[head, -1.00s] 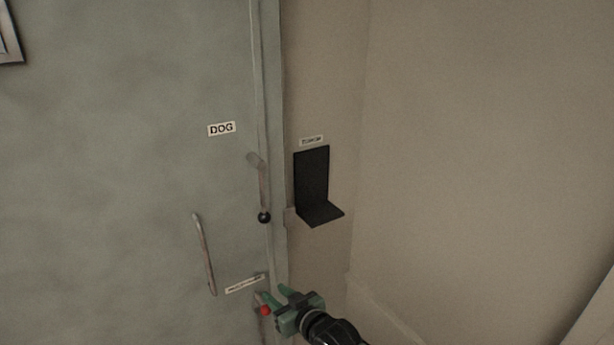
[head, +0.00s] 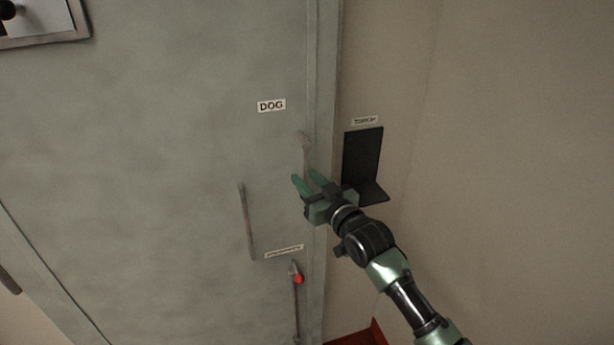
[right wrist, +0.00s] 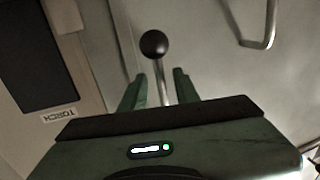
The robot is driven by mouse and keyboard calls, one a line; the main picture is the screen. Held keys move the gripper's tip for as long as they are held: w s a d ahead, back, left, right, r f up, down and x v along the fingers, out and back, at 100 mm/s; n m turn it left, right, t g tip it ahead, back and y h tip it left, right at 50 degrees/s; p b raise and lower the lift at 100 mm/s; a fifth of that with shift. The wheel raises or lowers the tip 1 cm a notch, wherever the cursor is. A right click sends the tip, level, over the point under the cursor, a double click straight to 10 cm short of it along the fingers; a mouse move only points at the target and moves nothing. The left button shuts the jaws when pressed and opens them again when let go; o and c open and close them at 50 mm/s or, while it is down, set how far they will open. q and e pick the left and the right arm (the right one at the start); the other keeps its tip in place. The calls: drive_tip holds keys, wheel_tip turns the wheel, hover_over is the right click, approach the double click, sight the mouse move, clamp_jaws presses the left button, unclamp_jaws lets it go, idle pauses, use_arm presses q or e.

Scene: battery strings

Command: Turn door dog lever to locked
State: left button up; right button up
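The door dog lever (head: 306,152) is a thin grey bar on the green-grey door, below the DOG label (head: 271,105). It hangs down from its upper pivot. My right gripper (head: 306,177) is over its lower part and hides the black ball knob in the head view. In the right wrist view the black knob (right wrist: 154,44) and the metal rod show, with the rod between the two green fingers (right wrist: 160,84). The fingers are apart, with a gap to the rod on both sides. My left gripper is not in view.
A fixed door handle (head: 247,222) is left of the gripper. A black TORCH bracket (head: 361,157) juts from the wall just right of my gripper. The wall further right is clear.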

drive_tip(key=shift+w+a, duration=0.15)
drive_tip(key=shift+a, duration=0.1)
clamp_jaws()
idle(1.4)
